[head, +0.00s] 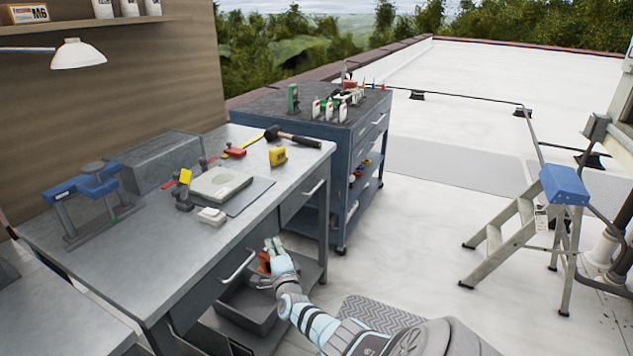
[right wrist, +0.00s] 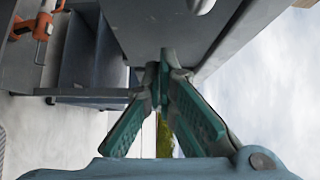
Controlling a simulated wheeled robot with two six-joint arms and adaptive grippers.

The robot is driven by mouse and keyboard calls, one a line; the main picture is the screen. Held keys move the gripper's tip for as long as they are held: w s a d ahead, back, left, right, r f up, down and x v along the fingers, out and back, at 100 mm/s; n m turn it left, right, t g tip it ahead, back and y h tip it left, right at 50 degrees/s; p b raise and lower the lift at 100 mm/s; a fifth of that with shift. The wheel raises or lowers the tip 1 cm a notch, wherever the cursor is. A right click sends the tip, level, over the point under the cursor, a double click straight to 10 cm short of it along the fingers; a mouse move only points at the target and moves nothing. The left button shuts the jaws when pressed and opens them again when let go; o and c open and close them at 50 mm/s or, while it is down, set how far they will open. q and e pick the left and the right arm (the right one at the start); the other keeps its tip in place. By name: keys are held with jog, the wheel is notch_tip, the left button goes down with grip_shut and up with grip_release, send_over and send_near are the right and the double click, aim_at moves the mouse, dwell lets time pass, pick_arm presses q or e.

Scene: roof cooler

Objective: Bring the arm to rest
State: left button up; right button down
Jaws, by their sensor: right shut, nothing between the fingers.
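My right arm comes in from the bottom of the head view. Its gripper (head: 273,245) is beside the front of the grey workbench (head: 170,262), to the right of a drawer handle (head: 238,265). In the right wrist view the green-padded fingers (right wrist: 162,75) meet at their tips with nothing between them. A grey bench surface lies close beyond the fingertips there; I cannot tell whether they touch it. My left arm and gripper are not in view.
A grey bin (head: 248,308) and an orange tool (head: 264,262) are low under the bench; the tool also shows in the right wrist view (right wrist: 40,26). A blue tool cart (head: 335,160) stands behind. A stepladder (head: 525,225) stands right. Open floor lies between.

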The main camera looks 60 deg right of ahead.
jog(key=s+d+p+v, duration=0.1)
jog(key=p+v, duration=0.5)
jog(key=v, duration=0.5)
jog(key=shift+s, duration=0.3)
